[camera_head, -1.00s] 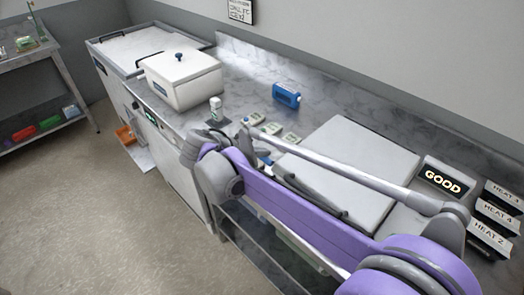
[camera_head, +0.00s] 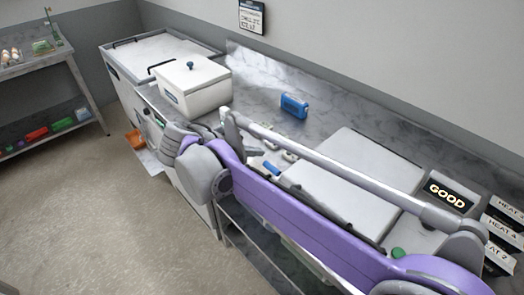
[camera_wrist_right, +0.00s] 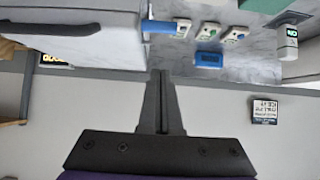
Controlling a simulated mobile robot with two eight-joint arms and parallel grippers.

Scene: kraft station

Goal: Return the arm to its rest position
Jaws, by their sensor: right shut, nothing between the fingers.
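My right arm (camera_head: 290,205), purple and grey, reaches across the head view from the lower right and bends at a grey joint near the counter's front edge. Its gripper fingers cannot be made out clearly there. In the right wrist view the right gripper (camera_wrist_right: 160,74) shows as two dark fingers pressed together, with nothing between them. The counter items appear apart from the fingertips in that view. My left gripper is in neither view.
A grey slab (camera_head: 345,180) lies behind the arm on the marble counter. A blue block (camera_head: 294,105), a white lidded box (camera_head: 193,87), a GOOD display (camera_head: 448,195) and HEAT signs (camera_head: 503,222) stand around.

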